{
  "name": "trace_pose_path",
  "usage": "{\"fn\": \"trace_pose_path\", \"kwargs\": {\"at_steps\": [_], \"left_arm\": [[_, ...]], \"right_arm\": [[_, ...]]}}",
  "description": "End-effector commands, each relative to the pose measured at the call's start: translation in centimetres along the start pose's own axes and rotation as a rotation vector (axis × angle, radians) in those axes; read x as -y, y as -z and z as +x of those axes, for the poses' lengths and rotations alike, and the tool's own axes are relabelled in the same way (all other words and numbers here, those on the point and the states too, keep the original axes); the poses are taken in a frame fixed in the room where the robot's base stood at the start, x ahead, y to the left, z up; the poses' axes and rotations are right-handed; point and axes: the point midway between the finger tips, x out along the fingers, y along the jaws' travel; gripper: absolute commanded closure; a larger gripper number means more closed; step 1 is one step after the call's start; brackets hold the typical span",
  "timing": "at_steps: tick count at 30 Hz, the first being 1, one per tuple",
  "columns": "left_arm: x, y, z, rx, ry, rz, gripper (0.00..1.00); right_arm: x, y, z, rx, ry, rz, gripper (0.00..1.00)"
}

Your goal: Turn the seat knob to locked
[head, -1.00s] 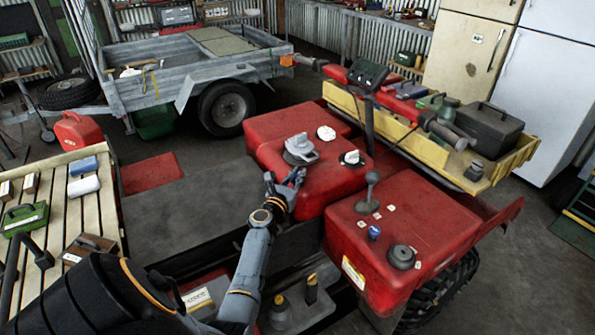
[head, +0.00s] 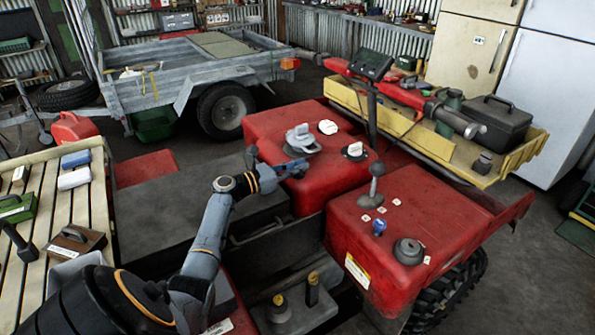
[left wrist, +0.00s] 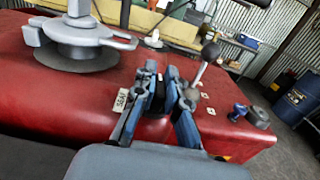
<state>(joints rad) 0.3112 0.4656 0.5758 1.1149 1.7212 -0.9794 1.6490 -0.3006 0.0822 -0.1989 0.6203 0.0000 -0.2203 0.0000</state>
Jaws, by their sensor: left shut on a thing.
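My left gripper (head: 288,169) reaches to the near edge of a red seat-like block (head: 262,128). In the left wrist view its blue fingers (left wrist: 168,92) close around a small dark thing, mostly hidden, beside a label (left wrist: 122,100) that seems to read SEAT. This thing appears to be the seat knob, but its setting cannot be read. A large grey knob on a round plate (head: 301,140) stands just beyond the gripper; in the left wrist view this knob (left wrist: 82,35) is apart from the fingers. My right gripper is not in view.
A lever with a round top (head: 375,180), a blue knob (head: 379,226) and a dark round knob (head: 408,251) stand on the right red block. A yellow tray (head: 450,158) with a toolbox (head: 494,124) lies behind. A slatted bench (head: 40,240) is at left.

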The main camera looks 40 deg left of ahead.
Motion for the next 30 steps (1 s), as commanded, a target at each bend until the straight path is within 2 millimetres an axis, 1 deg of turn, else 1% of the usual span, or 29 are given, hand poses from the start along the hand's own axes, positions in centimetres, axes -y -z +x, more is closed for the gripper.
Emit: {"fn": "trace_pose_path", "kwargs": {"at_steps": [13, 14, 15, 17, 23, 26, 29, 30], "left_arm": [[0.0, -0.1, 0.0, 0.001, 0.008, 0.001, 1.00], [0.0, -0.1, 0.0, 0.001, 0.008, 0.001, 0.84], [0.0, -0.1, 0.0, 0.001, 0.008, 0.001, 0.76], [0.0, -0.1, 0.0, 0.001, 0.008, 0.001, 0.65], [0.0, 0.0, 0.0, 0.000, 0.008, 0.001, 0.65], [0.0, 0.0, -0.1, -0.001, 0.008, 0.000, 0.65], [0.0, 0.1, -0.7, -0.002, 0.007, 0.001, 0.65], [0.0, 0.1, -1.2, -0.002, 0.007, 0.001, 0.65]], "right_arm": [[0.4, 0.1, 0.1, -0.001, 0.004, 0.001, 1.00], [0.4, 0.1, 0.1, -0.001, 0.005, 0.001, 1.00], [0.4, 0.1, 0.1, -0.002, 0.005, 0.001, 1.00], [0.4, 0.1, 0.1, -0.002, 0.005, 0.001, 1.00], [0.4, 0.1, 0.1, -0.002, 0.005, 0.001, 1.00], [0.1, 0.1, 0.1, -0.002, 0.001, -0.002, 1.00], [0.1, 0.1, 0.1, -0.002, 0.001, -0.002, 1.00], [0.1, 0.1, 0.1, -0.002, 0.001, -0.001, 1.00]]}}
